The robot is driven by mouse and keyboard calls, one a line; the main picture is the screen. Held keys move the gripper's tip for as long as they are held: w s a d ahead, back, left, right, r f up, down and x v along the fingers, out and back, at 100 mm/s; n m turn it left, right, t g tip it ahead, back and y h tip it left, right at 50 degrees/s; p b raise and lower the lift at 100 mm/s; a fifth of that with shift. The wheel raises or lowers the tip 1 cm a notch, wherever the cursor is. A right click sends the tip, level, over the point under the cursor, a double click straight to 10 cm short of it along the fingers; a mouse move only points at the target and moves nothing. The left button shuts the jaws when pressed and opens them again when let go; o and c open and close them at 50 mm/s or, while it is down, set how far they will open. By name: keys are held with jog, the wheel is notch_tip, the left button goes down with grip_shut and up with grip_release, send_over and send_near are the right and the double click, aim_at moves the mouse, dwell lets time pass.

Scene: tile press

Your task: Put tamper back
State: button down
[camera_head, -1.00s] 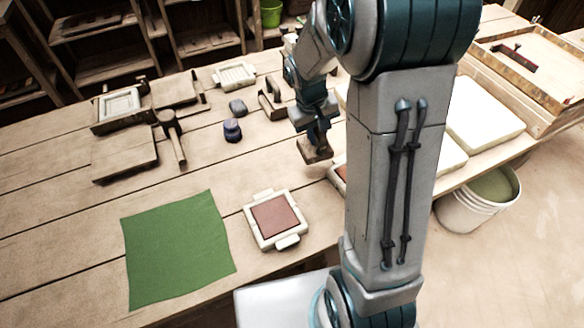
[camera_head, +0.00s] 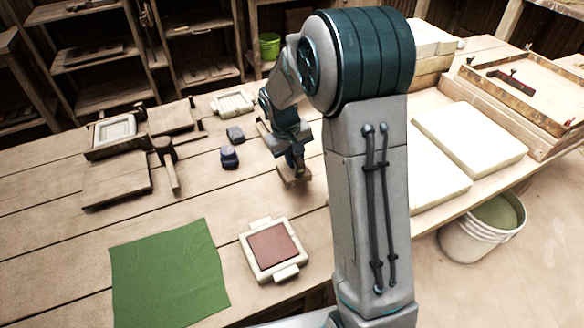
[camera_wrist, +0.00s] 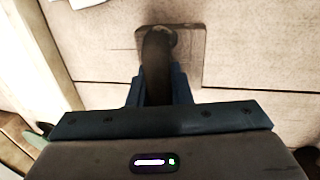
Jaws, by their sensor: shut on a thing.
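The tamper, a wooden block with a handle, is in my gripper (camera_head: 291,158). Its flat block (camera_head: 294,179) shows under the fingers in the head view, over the bench behind the framed tile. In the wrist view my gripper (camera_wrist: 158,88) is shut on the dark curved handle (camera_wrist: 157,60), with a finger on each side. The rectangular base (camera_wrist: 187,60) shows beyond the handle. I cannot tell whether the base touches the bench or hangs just above it.
On the bench (camera_head: 60,220) lie a red tile in a pale frame (camera_head: 273,247), a green cloth (camera_head: 168,272), a purple jar (camera_head: 229,157), a grey lump (camera_head: 235,134) and a mallet (camera_head: 167,162). Pale slabs (camera_head: 470,138) lie right of my arm. A bucket (camera_head: 480,230) stands below.

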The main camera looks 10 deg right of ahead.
jog(key=shift+w+a+f, duration=0.3)
jog(key=shift+w, duration=0.2)
jog(key=shift+a+x, duration=0.2)
jog(key=shift+x, duration=0.8)
jog(key=shift+a+x, duration=0.2)
jog(key=shift+x, duration=0.75)
jog(key=shift+s+f, duration=0.1)
jog(key=shift+s, duration=0.05)
jog(key=shift+f, duration=0.15)
jog(key=c, duration=1.3)
grip_release()
